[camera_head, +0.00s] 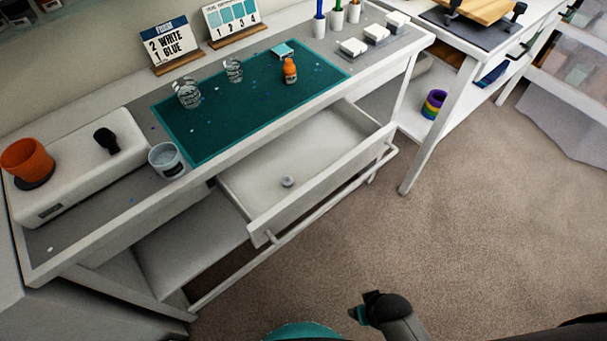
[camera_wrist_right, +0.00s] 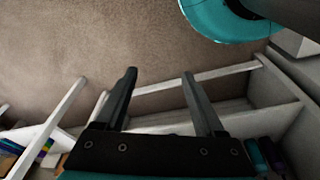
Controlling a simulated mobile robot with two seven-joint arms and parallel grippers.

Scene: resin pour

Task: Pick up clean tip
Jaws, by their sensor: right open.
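No part I can name for certain as the clean tip shows. A small pale grey round piece (camera_head: 287,181) lies on the floor of the open white drawer (camera_head: 335,135); it is too small to identify. My right gripper (camera_wrist_right: 160,74) is open in the right wrist view, its two dark fingers apart with nothing between them. In the head view a dark grey arm part of mine shows at the bottom edge, over the carpet and well apart from the drawer. My left gripper is not in view.
The white bench carries a green mat (camera_head: 225,120), an orange bottle (camera_head: 290,71), clear cups (camera_head: 187,93), a glass beaker (camera_head: 166,160) and an orange pot (camera_head: 27,161) on a white device. The drawer front and rail (camera_head: 330,198) jut out. The carpet (camera_head: 480,220) is clear.

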